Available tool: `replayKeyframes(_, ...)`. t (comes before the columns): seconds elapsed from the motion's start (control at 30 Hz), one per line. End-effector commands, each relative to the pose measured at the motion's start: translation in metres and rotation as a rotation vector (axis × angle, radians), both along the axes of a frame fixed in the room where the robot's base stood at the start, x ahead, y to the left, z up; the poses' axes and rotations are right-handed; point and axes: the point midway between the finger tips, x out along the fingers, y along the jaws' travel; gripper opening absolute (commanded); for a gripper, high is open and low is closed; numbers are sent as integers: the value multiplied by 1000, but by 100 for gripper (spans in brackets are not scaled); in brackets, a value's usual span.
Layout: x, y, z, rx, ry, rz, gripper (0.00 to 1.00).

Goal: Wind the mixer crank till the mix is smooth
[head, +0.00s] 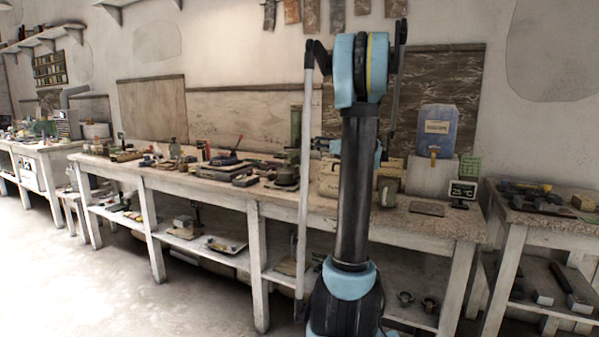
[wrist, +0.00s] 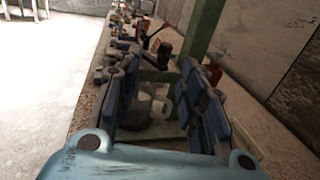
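A green upright post (head: 296,128) stands on the bench, with a dark green round base (head: 287,176) at its foot. It looks like part of the mixer. The green post also rises beyond my fingers in the wrist view (wrist: 205,30). My gripper (wrist: 162,78) is open, its blue-padded fingers well apart. Pale rounded shapes (wrist: 157,107) show between and below the fingers, too dark to name. In the head view my gripper (head: 320,146) is just right of the post, partly behind my arm. I cannot make out the crank or the mix.
The long bench (head: 405,226) carries many small tools to the left. A blue jug (head: 437,129) stands on a pale block at the right, with a small display (head: 462,191) in front of it. My arm hides part of the bench. The floor (head: 120,290) is clear at the front left.

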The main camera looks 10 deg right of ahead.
Motion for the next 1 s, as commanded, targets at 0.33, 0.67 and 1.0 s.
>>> replayKeyframes(0.33,-43,-37,0,0,0,-3,38)
replayKeyframes(0.67,-55,-23,-4,-214,-140,4,38)
replayKeyframes(1.0,-65,-5,-9,-469,-309,18,38)
